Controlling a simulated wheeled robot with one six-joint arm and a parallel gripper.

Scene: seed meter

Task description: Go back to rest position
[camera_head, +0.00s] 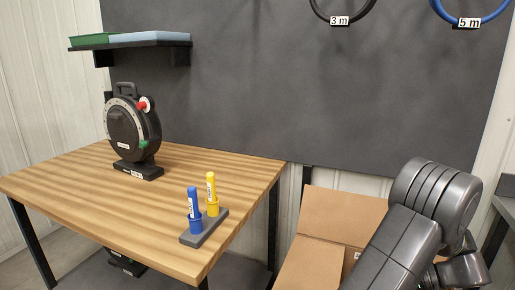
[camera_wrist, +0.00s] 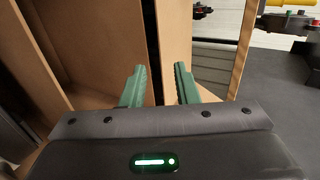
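My gripper (camera_wrist: 160,68) shows in the wrist view with its two green fingers apart and nothing between them. Brown cardboard-like panels (camera_wrist: 100,45) and a dark gap lie beyond the fingers. In the head view my arm reaches in at the lower right, over an open cardboard box (camera_head: 340,215); the gripper itself is not visible there. The black round seed meter (camera_head: 127,135), with a red knob and a green part, stands upright at the back of the wooden table (camera_head: 100,205).
A blue marker (camera_head: 193,203) and a yellow marker (camera_head: 211,186) stand in a grey holder (camera_head: 190,239) at the table's right corner. A wall shelf (camera_head: 130,45) holds green and blue trays. Cable loops labelled 3 m (camera_head: 339,21) and 5 m (camera_head: 469,23) hang on the dark wall panel.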

